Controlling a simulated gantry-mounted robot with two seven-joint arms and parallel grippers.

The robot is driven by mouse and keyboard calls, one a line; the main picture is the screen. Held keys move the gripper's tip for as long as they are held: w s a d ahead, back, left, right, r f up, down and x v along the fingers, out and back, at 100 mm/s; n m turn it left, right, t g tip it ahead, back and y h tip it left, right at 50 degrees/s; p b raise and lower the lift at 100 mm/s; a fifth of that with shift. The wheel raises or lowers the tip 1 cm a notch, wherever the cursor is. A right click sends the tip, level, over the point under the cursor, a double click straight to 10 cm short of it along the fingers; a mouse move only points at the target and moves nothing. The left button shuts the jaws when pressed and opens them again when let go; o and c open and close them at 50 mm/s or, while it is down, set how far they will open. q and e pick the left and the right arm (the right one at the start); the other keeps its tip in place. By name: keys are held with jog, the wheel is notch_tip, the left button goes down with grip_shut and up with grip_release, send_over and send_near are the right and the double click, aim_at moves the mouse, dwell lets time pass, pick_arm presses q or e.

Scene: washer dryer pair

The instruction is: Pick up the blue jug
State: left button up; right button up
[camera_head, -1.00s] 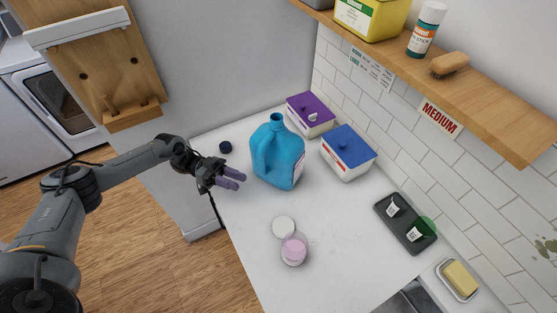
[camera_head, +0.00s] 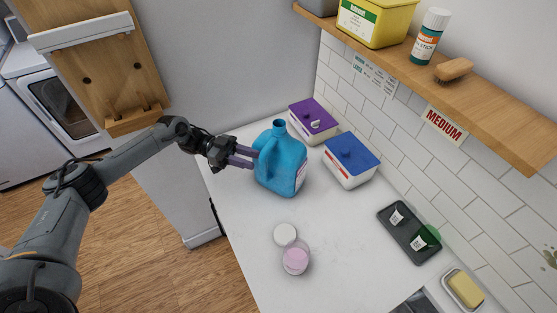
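The blue jug (camera_head: 283,165) stands upright on the white countertop (camera_head: 240,220), with its open neck up and its handle on the left side. My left gripper (camera_head: 254,159) reaches in from the left at the handle side of the jug. Its two purple fingers are apart, one above the other in the picture, with their tips at the handle. Whether they touch or surround the handle is hard to tell. The jug stands on the counter. My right gripper is not in view.
A purple-lidded box (camera_head: 313,119) and a blue-lidded box (camera_head: 350,160) stand close behind and right of the jug. A white lid (camera_head: 285,235) and a pink-topped round container (camera_head: 295,257) lie in front. A black tray (camera_head: 409,232) and soap dish (camera_head: 462,289) are farther right. A wooden shelf (camera_head: 490,100) overhangs.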

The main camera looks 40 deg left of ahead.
aim_at(263, 162)
pick_arm(q)
jog(key=x, duration=0.1)
jog(key=p+x, duration=0.2)
jog(key=x, duration=0.1)
jog(key=shift+d+r, duration=0.15)
jog(key=shift+r, duration=0.15)
jog(key=shift+d, duration=0.3)
jog(key=shift+f, duration=0.1)
grip_shut()
jog(key=shift+w, duration=0.1)
